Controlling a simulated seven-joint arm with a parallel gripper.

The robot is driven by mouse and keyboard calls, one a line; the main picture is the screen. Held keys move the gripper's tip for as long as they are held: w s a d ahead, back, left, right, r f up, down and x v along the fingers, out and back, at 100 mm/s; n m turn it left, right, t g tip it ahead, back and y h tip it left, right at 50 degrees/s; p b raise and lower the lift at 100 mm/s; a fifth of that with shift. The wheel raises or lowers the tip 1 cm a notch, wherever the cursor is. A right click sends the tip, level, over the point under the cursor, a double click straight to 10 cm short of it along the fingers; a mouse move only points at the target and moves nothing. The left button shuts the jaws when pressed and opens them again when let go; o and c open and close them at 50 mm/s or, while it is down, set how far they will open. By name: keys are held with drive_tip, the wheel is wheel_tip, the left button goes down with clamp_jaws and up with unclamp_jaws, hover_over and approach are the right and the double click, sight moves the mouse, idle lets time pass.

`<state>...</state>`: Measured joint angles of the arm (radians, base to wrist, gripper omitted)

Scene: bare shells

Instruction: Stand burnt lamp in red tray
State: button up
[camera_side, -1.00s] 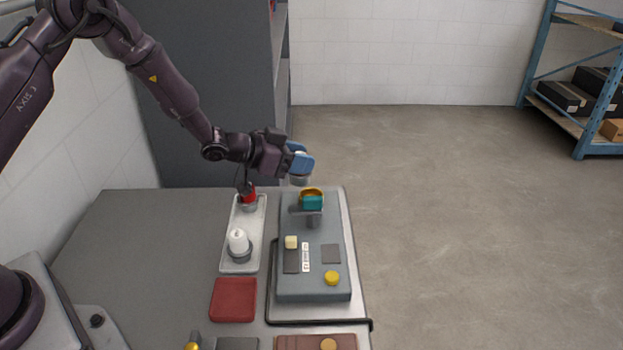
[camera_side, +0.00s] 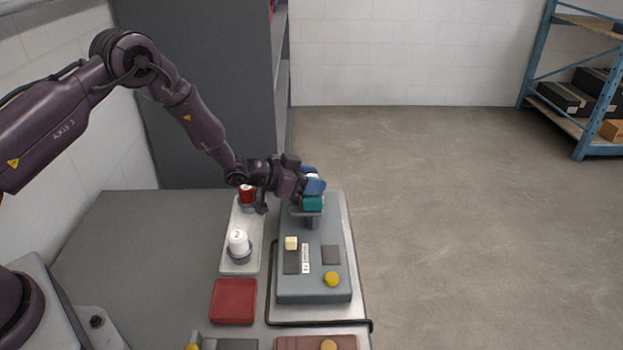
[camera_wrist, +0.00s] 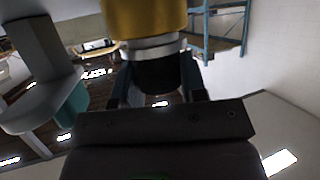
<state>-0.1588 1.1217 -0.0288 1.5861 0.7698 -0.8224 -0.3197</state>
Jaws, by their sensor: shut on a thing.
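My gripper (camera_side: 316,184) is at the far end of the grey fixture, at its gold collar and teal block (camera_side: 312,204). It is shut on a lamp, mostly hidden by the fingers in the side view. In the wrist view, the lamp (camera_wrist: 160,75) shows dark between the fingers, with a pale band. The gold collar (camera_wrist: 145,18) lies just beyond it; I cannot tell whether the lamp sits inside it. The red tray (camera_side: 233,302) is flat, square and empty on the table, nearer the camera and left of the fixture.
A pale tray (camera_side: 229,264) holds a white lamp (camera_side: 238,238) and a red-topped one (camera_side: 247,194). The grey fixture (camera_side: 315,289) carries a yellow knob (camera_side: 331,279). A dark bar edges the fixture. The table (camera_side: 140,245) is clear at left.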

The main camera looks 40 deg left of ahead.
drive_tip(key=o, duration=0.9)
drive_tip(key=shift+f, duration=0.1)
drive_tip(key=v, duration=1.3)
drive_tip(key=s+a+r+n+g+y, duration=0.15)
drive_tip(key=r+y, duration=0.25)
drive_tip(key=r, duration=0.4)
drive_tip(key=s+r+n+y, duration=0.1)
drive_tip(key=s+r+y, duration=0.2)
drive_tip(key=r, duration=0.6)
drive_tip(key=s+r, duration=0.1)
drive_tip(key=s, duration=0.2)
drive_tip(key=s+d+r+n+g, duration=0.1)
drive_tip(key=s+r, duration=0.1)
drive_tip(key=s, duration=0.1)
drive_tip(key=s+r+n+g, duration=0.1)
drive_tip(key=s+r, duration=0.1)
drive_tip(key=s, duration=0.2)
drive_tip(key=shift+d+r+g+y, duration=0.15)
drive_tip(key=shift+d+g+y, duration=0.15)
drive_tip(key=shift+y, duration=0.1)
drive_tip(key=shift+o, duration=0.6)
drive_tip(key=s+d+r+g+h, duration=0.1)
drive_tip(key=s+d, duration=0.3)
drive_tip(key=s, duration=0.8)
drive_tip(key=shift+g+h, duration=0.4)
drive_tip(key=shift+g, duration=0.35)
